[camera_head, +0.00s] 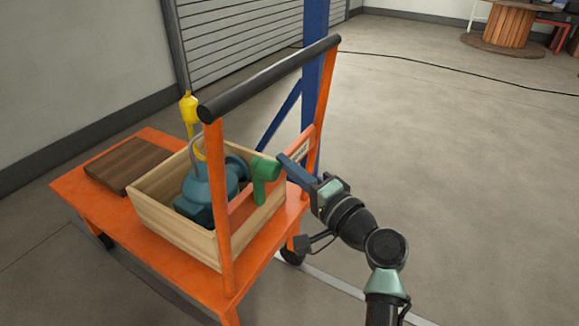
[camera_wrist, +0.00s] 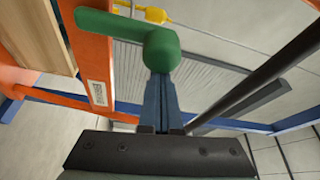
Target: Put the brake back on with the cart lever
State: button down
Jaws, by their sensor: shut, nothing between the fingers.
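The cart lever (camera_head: 265,173) is green, with a rounded end and a short bar, beside the cart's orange crossbar under the black handle. In the wrist view the lever (camera_wrist: 161,48) lies at the top, its bar running left across the orange frame. My gripper (camera_head: 282,160) is shut and empty, its blue fingers together. In the wrist view the fingertips (camera_wrist: 158,78) are right at the lever's rounded end; I cannot tell whether they touch it. The orange cart (camera_head: 225,280) stands below. Its brake is not clearly seen.
A wooden crate (camera_head: 178,231) on the cart holds a teal pump (camera_head: 208,190). A yellow hook (camera_head: 189,108) hangs beside it. A brown board (camera_head: 137,164) lies at the cart's far left. The black handle (camera_head: 270,78) spans above the lever.

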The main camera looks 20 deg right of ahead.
aim_at(256, 173)
jog(key=shift+s+a+f+n+b, duration=0.15)
jog(key=shift+a+n+b, duration=0.2)
jog(key=shift+b, duration=0.2)
jog(key=s+a+n+y+b, duration=0.1)
jog(key=n+b, duration=0.1)
jog(key=b, duration=0.2)
jog(key=s+a+n+t+b, duration=0.1)
jog(key=n+b, duration=0.1)
jog(key=b, duration=0.2)
jog(key=s+a+f+n+y+b, duration=0.1)
jog(key=n+b, duration=0.1)
jog(key=b, duration=0.2)
jog(key=shift+a+f+n+y+b, duration=0.1)
jog(key=shift+a+n+y+b, duration=0.2)
jog(key=shift+a+n+b, duration=0.05)
jog(key=shift+s+a+f+n+y+b, duration=0.5)
jog(key=shift+n+b, duration=0.55)
jog(key=shift+b, duration=0.6)
jog(key=shift+s+a+f+n+y+b, duration=0.4)
jog(key=shift+a+n+b, duration=0.3)
jog(key=shift+n+b, duration=0.7)
jog(key=shift+s+a+f+n+y+b, duration=0.35)
jog(key=shift+s+a+n+y+b, duration=0.3)
jog(key=shift+b, duration=1.25)
jog(key=shift+f, duration=0.1)
